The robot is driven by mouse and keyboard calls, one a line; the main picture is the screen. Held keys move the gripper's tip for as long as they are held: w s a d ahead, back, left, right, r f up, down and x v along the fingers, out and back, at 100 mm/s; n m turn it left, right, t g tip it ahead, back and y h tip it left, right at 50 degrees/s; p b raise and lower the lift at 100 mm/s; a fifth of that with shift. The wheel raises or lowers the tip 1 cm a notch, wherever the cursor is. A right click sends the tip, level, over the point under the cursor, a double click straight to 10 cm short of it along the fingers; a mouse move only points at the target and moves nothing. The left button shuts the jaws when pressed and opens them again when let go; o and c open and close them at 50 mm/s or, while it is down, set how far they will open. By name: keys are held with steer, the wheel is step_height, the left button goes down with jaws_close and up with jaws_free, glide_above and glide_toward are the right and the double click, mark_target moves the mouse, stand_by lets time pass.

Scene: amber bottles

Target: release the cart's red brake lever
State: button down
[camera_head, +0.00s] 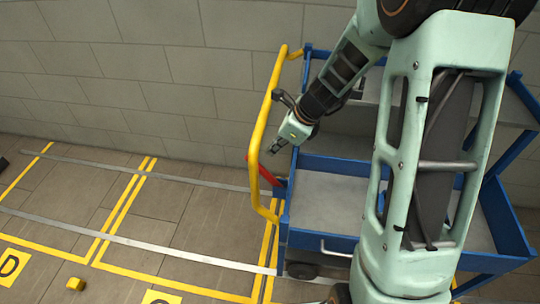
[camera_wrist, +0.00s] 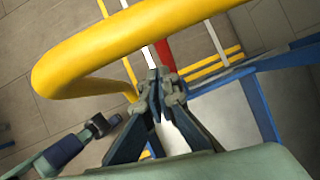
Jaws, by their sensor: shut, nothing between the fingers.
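The red brake lever (camera_head: 267,173) is a slanting bar at the cart's left end, beside the yellow push handle (camera_head: 259,131). In the wrist view the lever (camera_wrist: 165,54) shows as a short red strip just beyond my fingertips, partly hidden by the handle and fingers. My gripper (camera_head: 275,148) is shut and empty. It hangs above the lever near the handle. In the wrist view my gripper (camera_wrist: 164,78) points toward the lever, and I cannot tell whether it touches it. The blue cart (camera_head: 322,241) stands on the floor with grey shelves.
The yellow handle (camera_wrist: 110,52) arches close in front of my fingers. A grey block wall (camera_head: 150,60) stands behind the cart. My arm covers much of the cart.

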steer(key=shift+s+d+r, duration=0.1)
steer(key=shift+s+r, duration=0.05)
steer(key=shift+r, duration=0.6)
steer(key=shift+s+d+r, duration=0.1)
steer(key=shift+s+r, duration=0.05)
steer(key=shift+r, duration=0.6)
steer(key=shift+s+d+r, duration=0.1)
steer(key=shift+s+r, duration=0.05)
steer(key=shift+r, duration=0.6)
steer(key=shift+w, duration=0.1)
